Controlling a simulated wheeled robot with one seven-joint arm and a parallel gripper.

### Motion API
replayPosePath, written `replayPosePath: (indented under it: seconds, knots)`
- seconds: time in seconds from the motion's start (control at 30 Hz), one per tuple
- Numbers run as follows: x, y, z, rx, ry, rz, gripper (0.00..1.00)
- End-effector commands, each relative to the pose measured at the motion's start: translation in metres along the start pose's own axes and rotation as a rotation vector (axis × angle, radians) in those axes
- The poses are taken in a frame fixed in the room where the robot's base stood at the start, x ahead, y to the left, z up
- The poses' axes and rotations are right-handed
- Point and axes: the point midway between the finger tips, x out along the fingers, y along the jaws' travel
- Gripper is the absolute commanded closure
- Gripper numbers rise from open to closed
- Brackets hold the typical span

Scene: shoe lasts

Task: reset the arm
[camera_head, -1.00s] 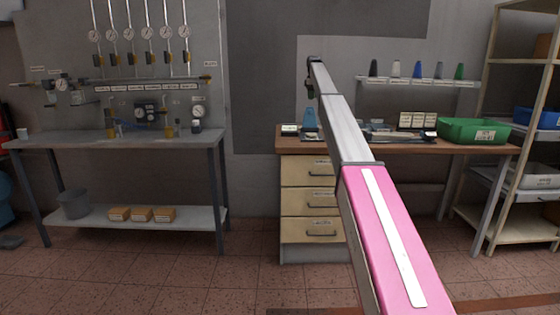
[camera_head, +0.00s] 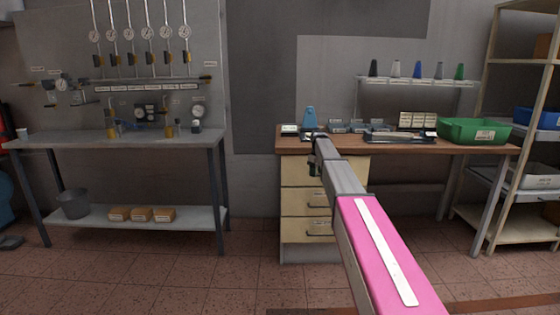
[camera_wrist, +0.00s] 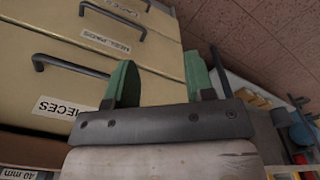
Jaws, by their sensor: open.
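My gripper (camera_head: 315,165) is at the far end of my arm, just in front of the upper part of the drawer unit (camera_head: 302,203) in the head view. In the wrist view my gripper (camera_wrist: 158,76) shows two green fingers, spread apart with nothing between them. The drawer fronts (camera_wrist: 62,75), with dark handles and paper labels, lie beyond the fingers in that view. I cannot tell the exact gap between the fingers and the drawers.
A wooden bench (camera_head: 460,147) holds a green bin (camera_head: 473,131), a blue object (camera_head: 309,117) and small trays. A metal shelf rack (camera_head: 515,185) stands at right. A grey workbench (camera_head: 110,142) stands at left. The floor (camera_head: 255,270) between is clear.

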Motion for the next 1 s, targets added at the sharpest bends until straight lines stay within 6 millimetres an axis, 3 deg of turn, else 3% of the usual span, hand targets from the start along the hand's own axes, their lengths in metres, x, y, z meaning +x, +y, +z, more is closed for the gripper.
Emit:
replayPosePath:
  seconds: [0.03, 0.3, 0.5, 0.7, 0.83, 1.0]
  knots:
    - [0.022, -0.026, 0.033, 0.035, -0.004, -0.003, 0.51]
    - [0.113, -0.119, 0.152, 0.25, -0.011, -0.007, 0.51]
    - [0.161, -0.195, 0.249, 0.416, -0.018, -0.01, 0.51]
    - [0.187, -0.263, 0.335, 0.57, -0.022, -0.01, 0.51]
    - [0.194, -0.289, 0.368, 0.636, -0.024, -0.01, 0.51]
    - [0.197, -0.3, 0.382, 0.673, -0.023, -0.009, 0.51]
